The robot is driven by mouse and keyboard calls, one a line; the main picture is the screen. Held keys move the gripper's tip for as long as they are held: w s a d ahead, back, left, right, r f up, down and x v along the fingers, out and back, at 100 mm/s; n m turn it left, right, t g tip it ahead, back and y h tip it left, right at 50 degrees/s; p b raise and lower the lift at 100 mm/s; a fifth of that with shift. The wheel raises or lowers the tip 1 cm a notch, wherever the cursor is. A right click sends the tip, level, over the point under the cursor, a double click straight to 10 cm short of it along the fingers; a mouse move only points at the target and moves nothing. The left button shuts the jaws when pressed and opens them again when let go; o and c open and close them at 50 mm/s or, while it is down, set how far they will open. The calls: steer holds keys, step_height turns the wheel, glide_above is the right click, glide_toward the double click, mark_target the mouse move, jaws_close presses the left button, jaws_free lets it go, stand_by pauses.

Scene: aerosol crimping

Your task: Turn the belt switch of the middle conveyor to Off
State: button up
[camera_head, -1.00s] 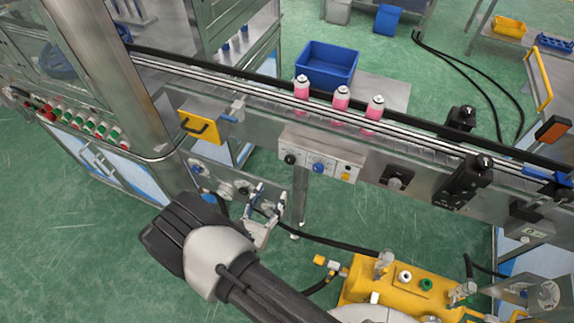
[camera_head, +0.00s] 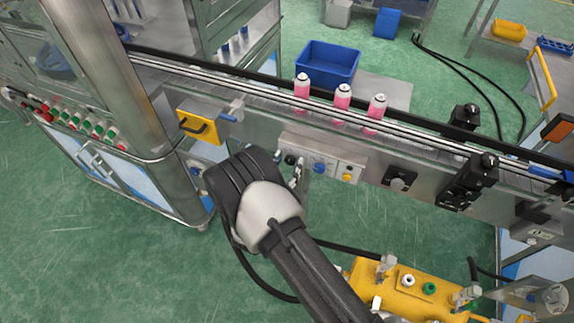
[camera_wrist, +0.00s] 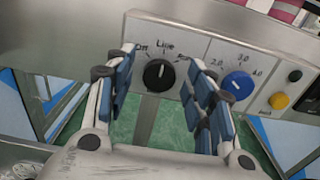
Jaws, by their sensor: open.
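The belt switch, a black rotary knob (camera_wrist: 158,74), sits at the left end of the control panel (camera_head: 333,160) on the conveyor (camera_head: 230,113). In the wrist view, labels "Off" and "Line" and a third, partly hidden label curve over it. Its white mark points about up, toward "Line". My gripper (camera_wrist: 162,62) is open, with one blue-padded finger left of the knob and one right of it. Neither finger appears to touch it. In the head view my gripper (camera_head: 298,172) is mostly hidden by my wrist, and the knob (camera_head: 290,159) shows just above it.
A blue dial (camera_wrist: 238,85) with numbers is close to the right finger, with yellow (camera_wrist: 279,101) and black buttons beyond. Pink cans (camera_head: 342,97) stand on the conveyor. A yellow handled box (camera_head: 201,127) is at left; a yellow tank (camera_head: 405,288) is below right.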

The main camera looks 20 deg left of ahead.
steer(key=shift+c, duration=0.4)
steer(key=c, duration=1)
steer(key=shift+n, duration=0.4)
steer(key=n, duration=0.3)
steer(key=shift+n, duration=0.4)
steer(key=n, duration=0.5)
steer(key=shift+a+f+b, duration=0.1)
steer(key=shift+b, duration=0.2)
steer(key=o, duration=1.1)
